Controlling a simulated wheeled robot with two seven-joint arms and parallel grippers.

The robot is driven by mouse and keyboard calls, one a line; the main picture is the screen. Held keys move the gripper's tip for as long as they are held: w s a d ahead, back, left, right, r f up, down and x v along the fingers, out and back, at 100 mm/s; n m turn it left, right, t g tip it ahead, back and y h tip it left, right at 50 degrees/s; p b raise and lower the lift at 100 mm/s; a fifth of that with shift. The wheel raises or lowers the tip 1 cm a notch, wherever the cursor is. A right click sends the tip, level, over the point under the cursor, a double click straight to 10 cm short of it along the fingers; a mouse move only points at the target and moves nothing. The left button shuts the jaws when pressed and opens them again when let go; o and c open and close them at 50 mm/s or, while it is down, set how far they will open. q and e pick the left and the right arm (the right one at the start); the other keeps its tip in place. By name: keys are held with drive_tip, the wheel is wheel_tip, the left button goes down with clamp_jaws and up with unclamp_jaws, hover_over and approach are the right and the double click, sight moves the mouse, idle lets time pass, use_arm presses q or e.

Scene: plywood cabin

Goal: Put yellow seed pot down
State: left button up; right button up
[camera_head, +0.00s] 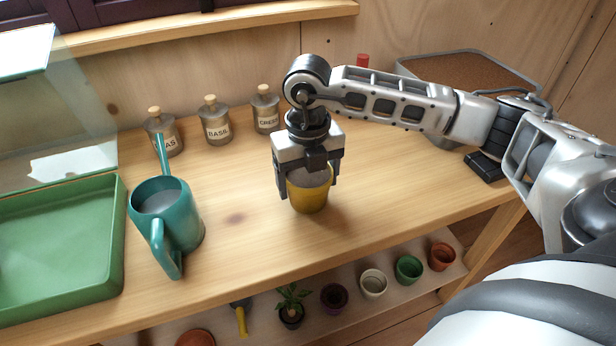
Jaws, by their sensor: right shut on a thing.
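The yellow seed pot (310,197) is at the middle of the wooden bench top, upright, with a dark grey fill showing at its top. My right gripper (309,188) comes down from above with its fingers on either side of the pot, shut on it. The pot's base is at or just above the bench; I cannot tell whether it touches. Part of its rim is hidden by the gripper. My left gripper is not in view.
A teal watering can (167,215) and a green tray (60,250) stand to the left. Several labelled jars (215,122) line the back. A brown-topped grey box (470,72) is at the back right. Small pots (373,284) sit on the lower shelf. Bench around the pot is clear.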

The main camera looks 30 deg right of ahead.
sight(308, 176)
drive_tip(key=o, duration=1)
drive_tip(key=shift+f, duration=0.1)
drive_tip(key=shift+o, duration=0.9)
wheel_tip(308, 176, up, 12)
drive_tip(key=shift+r, duration=0.2)
